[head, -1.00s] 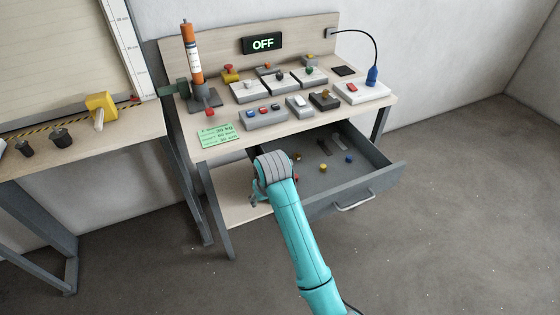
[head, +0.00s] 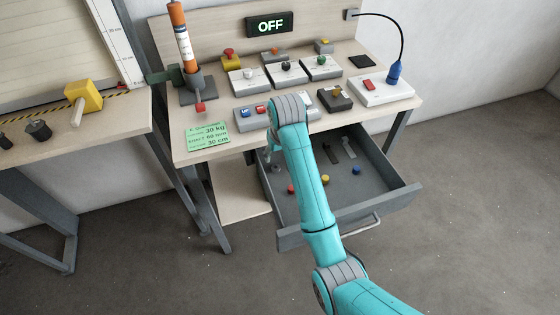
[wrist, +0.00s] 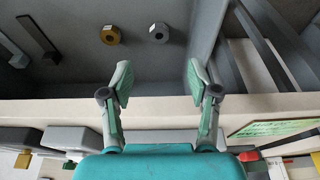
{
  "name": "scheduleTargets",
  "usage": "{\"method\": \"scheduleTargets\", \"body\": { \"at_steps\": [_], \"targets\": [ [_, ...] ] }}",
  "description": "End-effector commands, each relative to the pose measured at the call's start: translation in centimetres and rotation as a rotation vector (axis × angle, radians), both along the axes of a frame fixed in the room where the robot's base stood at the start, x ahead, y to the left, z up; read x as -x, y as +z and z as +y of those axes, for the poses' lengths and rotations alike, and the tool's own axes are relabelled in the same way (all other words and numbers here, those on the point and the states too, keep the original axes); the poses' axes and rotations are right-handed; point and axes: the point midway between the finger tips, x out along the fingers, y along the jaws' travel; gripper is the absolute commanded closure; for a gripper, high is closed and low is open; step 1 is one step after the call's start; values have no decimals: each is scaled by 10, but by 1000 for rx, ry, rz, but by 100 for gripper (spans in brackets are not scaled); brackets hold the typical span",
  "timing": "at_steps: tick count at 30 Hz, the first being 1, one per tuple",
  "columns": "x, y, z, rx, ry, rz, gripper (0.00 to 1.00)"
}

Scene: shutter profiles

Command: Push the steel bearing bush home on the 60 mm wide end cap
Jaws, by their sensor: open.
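A small grey ring with a dark hole (wrist: 159,32), which looks like the steel bush, lies in the open drawer. It also shows in the head view (head: 276,168). A brass-coloured piece (wrist: 111,34) lies beside it. My gripper (wrist: 159,82) is open and empty, over the drawer's edge, apart from the ring. In the head view my arm mostly hides the gripper.
The drawer (head: 390,195) also holds red (head: 291,188), yellow (head: 326,179) and blue (head: 357,170) pieces. Button boxes crowd the desk above. A green card (head: 207,134) lies at its front left. A yellow block with a handle (head: 83,96) rests on the left table. The display (head: 270,24) reads OFF.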

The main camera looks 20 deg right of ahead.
Motion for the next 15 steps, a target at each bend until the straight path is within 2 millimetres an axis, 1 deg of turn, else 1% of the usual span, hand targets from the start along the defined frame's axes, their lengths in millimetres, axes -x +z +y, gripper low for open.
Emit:
{"method": "scheduleTargets", "body": {
  "at_steps": [1, 6, 15],
  "targets": [
    [-1, -8, 0, 0, 0, 3, 40],
    [-8, -32, 0, 0, 0, 2, 40],
    [-14, -53, 0, 0, 0, 1, 40]
  ]
}}
